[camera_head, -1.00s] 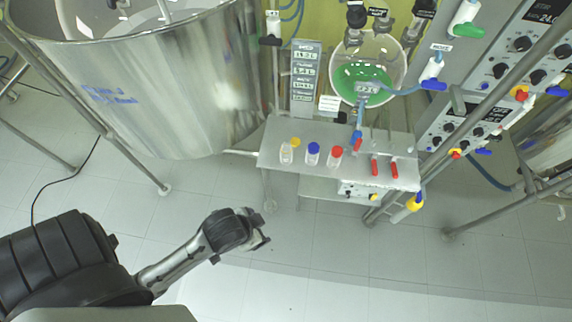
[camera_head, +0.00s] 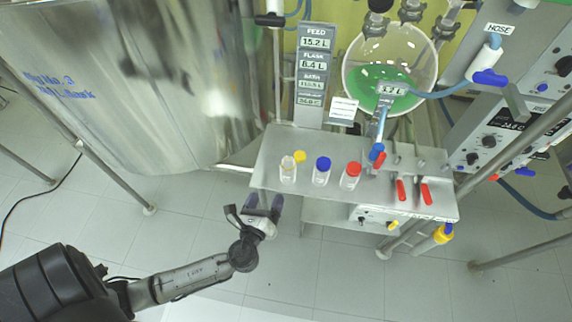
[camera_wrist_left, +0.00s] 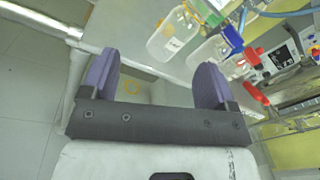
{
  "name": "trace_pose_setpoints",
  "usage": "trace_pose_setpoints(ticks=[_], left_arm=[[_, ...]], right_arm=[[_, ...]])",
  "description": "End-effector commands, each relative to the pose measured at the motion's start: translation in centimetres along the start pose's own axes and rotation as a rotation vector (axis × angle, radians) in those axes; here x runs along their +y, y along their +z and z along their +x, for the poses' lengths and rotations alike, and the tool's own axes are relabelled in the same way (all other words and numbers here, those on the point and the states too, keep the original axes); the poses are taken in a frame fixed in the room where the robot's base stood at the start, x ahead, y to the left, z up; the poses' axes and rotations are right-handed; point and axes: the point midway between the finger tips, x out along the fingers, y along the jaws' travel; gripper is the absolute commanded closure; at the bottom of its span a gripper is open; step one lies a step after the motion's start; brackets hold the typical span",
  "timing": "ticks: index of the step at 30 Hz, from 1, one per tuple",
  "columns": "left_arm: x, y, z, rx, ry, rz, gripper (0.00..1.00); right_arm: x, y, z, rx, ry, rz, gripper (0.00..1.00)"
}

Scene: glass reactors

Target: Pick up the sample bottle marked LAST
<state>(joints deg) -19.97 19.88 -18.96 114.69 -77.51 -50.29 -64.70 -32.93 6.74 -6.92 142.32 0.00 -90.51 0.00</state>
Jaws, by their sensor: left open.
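Three small clear sample bottles stand in a row on the metal shelf (camera_head: 270,150). The left bottle (camera_head: 288,174) has a yellow cap (camera_head: 300,156) by it, the middle one (camera_head: 320,177) has a blue cap and the right one (camera_head: 349,181) a red cap. I cannot read which is marked LAST. My left gripper (camera_head: 263,204) is open and empty, just in front of the shelf's left front edge, apart from the bottles. In the left wrist view its purple fingers (camera_wrist_left: 155,72) are spread, with a clear bottle (camera_wrist_left: 168,40) beyond them. My right gripper is not in view.
Red-handled valves (camera_head: 401,190) sit at the shelf's right. A sign post (camera_head: 313,75) and a glass vessel with green liquid (camera_head: 388,75) stand behind. A large steel tank (camera_head: 150,90) is at left. The floor in front is clear.

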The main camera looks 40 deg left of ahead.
Motion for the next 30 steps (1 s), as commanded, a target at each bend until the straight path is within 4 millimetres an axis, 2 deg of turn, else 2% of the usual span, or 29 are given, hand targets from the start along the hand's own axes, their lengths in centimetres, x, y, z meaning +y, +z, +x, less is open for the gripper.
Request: trace_pose_setpoints(ticks=[3, 10, 14, 24, 30], left_arm=[[-1.3, 0.0, -0.1, -0.01, -0.078, 0.221, 0.19], [-1.8, -0.2, 0.1, -0.008, -0.108, 0.419, 0.19], [-1.9, -0.2, 1.4, -0.012, -0.107, 0.448, 0.19], [-2.5, -0.3, 6.9, -0.011, -0.105, 0.446, 0.19], [-2.6, -0.3, 8.3, -0.01, -0.105, 0.446, 0.19]], right_arm=[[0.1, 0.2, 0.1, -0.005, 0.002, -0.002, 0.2], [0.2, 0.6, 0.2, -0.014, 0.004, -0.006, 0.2], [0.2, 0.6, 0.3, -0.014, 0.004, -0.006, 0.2], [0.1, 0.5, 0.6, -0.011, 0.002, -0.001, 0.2], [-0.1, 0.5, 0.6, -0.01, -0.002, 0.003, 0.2]])
